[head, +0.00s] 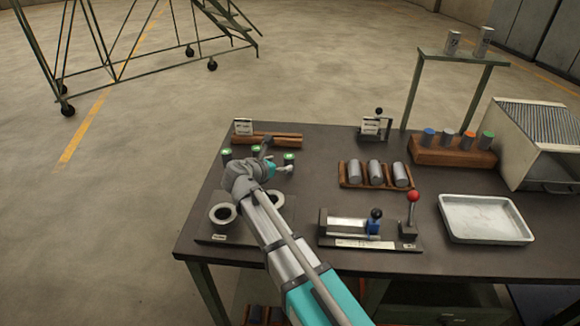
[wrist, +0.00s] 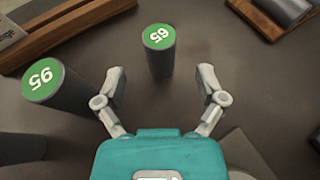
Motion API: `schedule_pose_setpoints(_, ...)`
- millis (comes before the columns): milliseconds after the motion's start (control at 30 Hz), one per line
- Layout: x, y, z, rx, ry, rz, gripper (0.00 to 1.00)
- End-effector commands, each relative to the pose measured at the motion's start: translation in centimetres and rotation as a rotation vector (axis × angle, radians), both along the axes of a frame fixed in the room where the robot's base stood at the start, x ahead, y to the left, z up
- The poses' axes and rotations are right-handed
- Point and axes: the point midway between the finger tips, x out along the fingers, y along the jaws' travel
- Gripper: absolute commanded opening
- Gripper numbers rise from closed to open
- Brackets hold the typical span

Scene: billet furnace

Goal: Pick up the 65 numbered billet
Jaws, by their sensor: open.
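A dark upright cylinder with a green top (wrist: 159,38) stands just ahead of the fingers in the wrist view; its number looks like 65 or 59, depending on which way up it is read. In the head view it appears to be the rightmost green-topped cylinder (head: 289,157). My gripper (wrist: 161,82) is open and empty, with a finger on either side of the cylinder's base line; contact cannot be seen. It also shows in the head view (head: 287,169). A second green-topped cylinder (wrist: 42,80), reading 95 or 56, stands to the left.
A wooden rack (head: 285,138) lies behind the green-topped cylinders. Another wooden rack (head: 346,185) holds grey cylinders to the right. A fixture (head: 345,228), a red-knobbed lever (head: 411,212) and a white tray (head: 490,232) stand farther right. Two rings (head: 222,213) lie near the arm.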

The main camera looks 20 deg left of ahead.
Motion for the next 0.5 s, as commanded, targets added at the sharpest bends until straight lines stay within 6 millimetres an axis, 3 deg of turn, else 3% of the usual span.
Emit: schedule_pose_setpoints(500, 1.01, -0.34, -0.51, 0.0, 0.0, -0.002, 0.89)
